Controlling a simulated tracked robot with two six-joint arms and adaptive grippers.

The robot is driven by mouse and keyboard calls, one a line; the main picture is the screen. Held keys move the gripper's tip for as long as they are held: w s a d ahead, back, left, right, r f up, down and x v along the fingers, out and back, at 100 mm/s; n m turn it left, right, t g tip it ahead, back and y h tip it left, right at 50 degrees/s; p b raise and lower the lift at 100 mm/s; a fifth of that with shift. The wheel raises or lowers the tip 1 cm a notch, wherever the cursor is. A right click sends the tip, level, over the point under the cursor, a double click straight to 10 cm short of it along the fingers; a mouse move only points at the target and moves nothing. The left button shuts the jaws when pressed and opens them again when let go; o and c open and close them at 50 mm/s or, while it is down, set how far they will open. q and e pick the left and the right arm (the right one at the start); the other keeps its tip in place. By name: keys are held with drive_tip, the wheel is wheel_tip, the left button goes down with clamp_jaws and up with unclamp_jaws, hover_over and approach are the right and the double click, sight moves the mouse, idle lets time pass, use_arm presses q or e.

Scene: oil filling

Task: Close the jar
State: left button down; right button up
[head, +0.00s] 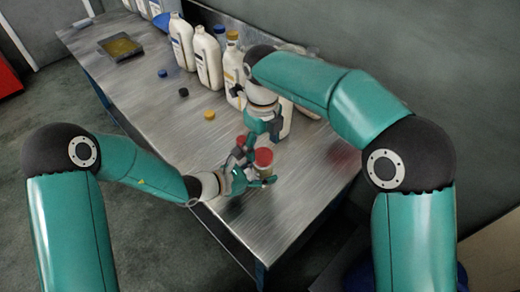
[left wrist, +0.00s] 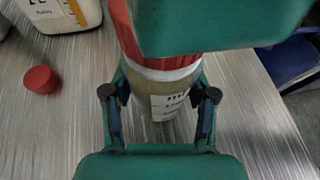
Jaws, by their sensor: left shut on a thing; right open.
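A jar (head: 264,170) with a red top (head: 263,156) stands near the front edge of the metal table. In the left wrist view the jar (left wrist: 165,98) has a pale body with a white label, and its red ribbed top (left wrist: 150,58) sits above a light rim. My left gripper (head: 254,181) is shut on the jar's body, one finger on each side. My right gripper (head: 254,146) is open, pointing down close above and beside the red top. A teal part covers much of the jar's top in the left wrist view, so I cannot tell how the top sits.
A loose red cap (left wrist: 41,80) lies on the table (head: 150,105) left of the jar. A white labelled bottle (left wrist: 62,12) stands behind it. Several white bottles (head: 208,58) line the back edge. Yellow (head: 210,115), black (head: 183,92) and blue (head: 162,73) caps lie farther left.

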drive_tip(key=shift+r, duration=0.85)
drive_tip(key=shift+c, duration=0.3)
